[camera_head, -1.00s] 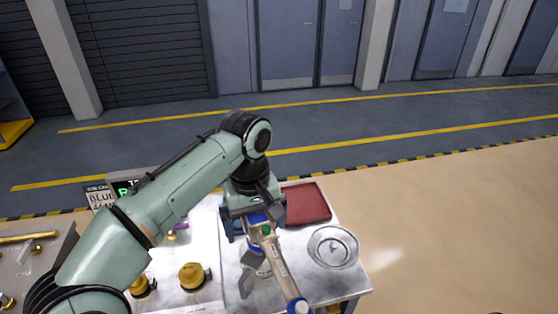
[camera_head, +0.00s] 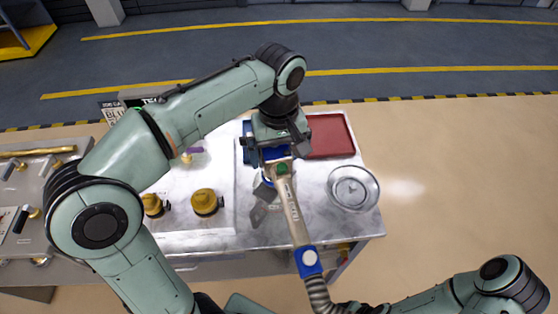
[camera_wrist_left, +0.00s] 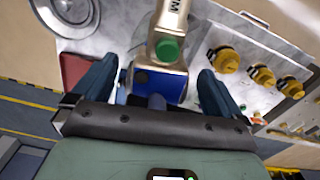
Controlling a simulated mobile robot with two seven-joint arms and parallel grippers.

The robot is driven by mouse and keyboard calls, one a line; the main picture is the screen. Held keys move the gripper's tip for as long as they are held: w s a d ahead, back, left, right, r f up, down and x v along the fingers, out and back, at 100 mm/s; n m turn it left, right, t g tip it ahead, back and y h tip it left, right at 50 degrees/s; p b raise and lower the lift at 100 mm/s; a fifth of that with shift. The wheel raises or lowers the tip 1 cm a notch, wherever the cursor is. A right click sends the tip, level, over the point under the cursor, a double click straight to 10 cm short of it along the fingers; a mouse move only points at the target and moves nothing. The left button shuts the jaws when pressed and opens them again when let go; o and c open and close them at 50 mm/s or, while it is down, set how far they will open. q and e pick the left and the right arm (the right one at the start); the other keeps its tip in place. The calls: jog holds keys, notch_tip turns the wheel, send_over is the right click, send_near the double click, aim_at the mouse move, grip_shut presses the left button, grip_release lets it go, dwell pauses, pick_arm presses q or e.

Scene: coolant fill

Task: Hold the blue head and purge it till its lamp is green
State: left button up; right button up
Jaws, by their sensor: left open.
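The blue head (camera_wrist_left: 158,86) sits between the fingers of my left gripper (camera_wrist_left: 155,92) in the left wrist view, with gaps on both sides. It is the end of a beige handle with a green dome (camera_wrist_left: 167,50); I cannot tell whether that is its lamp. In the head view the handle (camera_head: 293,212) slants over the table's front edge to a blue collar (camera_head: 309,262) and a ribbed hose (camera_head: 318,292). My left gripper (camera_head: 275,150) is open there and partly hides the head. My right arm shows at the bottom right, but its gripper is out of view.
On the metal table stand a red tray (camera_head: 331,136), a round glass-like dish (camera_head: 353,187) and yellow-capped fittings (camera_head: 207,202). A sign and a small display stand at the back left, partly hidden by my left arm. The floor to the right is clear.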

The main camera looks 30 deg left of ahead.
aim_at(279, 158)
pick_arm(q)
jog(key=f, duration=0.2)
jog(key=shift+s+f, duration=0.25)
jog(key=shift+f, duration=0.35)
jog(key=shift+w+f, duration=0.2)
jog(key=shift+f, duration=0.05)
pick_arm(e)
jog(key=shift+s+f, duration=0.45)
jog(key=shift+s, duration=0.1)
pick_arm(q)
grip_shut()
pick_arm(e)
grip_shut()
